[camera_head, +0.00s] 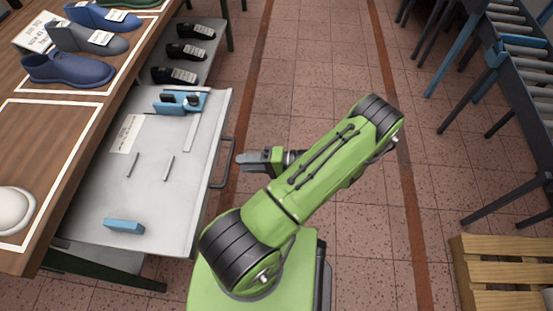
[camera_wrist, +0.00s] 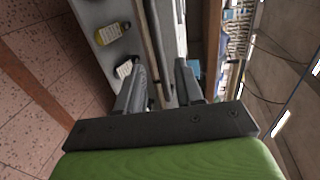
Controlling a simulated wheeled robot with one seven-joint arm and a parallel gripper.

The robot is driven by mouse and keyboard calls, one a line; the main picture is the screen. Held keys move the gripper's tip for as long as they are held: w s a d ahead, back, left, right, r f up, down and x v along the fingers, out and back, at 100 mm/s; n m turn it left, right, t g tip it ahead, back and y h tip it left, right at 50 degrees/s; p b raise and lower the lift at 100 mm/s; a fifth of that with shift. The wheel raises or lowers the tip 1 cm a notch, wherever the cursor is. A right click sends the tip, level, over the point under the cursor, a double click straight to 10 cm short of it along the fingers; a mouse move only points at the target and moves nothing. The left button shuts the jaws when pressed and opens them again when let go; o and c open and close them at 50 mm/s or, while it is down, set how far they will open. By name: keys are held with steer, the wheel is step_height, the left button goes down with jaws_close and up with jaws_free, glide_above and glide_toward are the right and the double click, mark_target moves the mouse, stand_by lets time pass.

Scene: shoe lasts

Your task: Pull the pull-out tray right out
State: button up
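The pull-out tray (camera_head: 150,190) is a pale grey flat tray. It sticks out from under the wooden table's right side in the head view. A dark bar handle (camera_head: 231,151) is on its right front edge. My gripper (camera_head: 240,159) is at the handle's outer side, its fingertips close to the bar. In the wrist view, my gripper's two dark fingers (camera_wrist: 160,86) stand apart with a gap between them. A long dark bar (camera_wrist: 154,45) runs toward that gap. I cannot tell whether the fingers touch the handle.
On the tray are a blue block (camera_head: 124,226), a blue holder (camera_head: 180,101), a paper and thin rods. Dark shoe lasts (camera_head: 175,76) sit on a grey surface beyond. Shoes stand on the wooden table (camera_head: 60,130). A roller conveyor (camera_head: 515,50) and pallet (camera_head: 490,260) are right; tiled floor lies between.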

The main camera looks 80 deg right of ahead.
steer(key=v, duration=0.9)
steer(key=shift+s+p, duration=0.25)
steer(key=shift+p, duration=0.2)
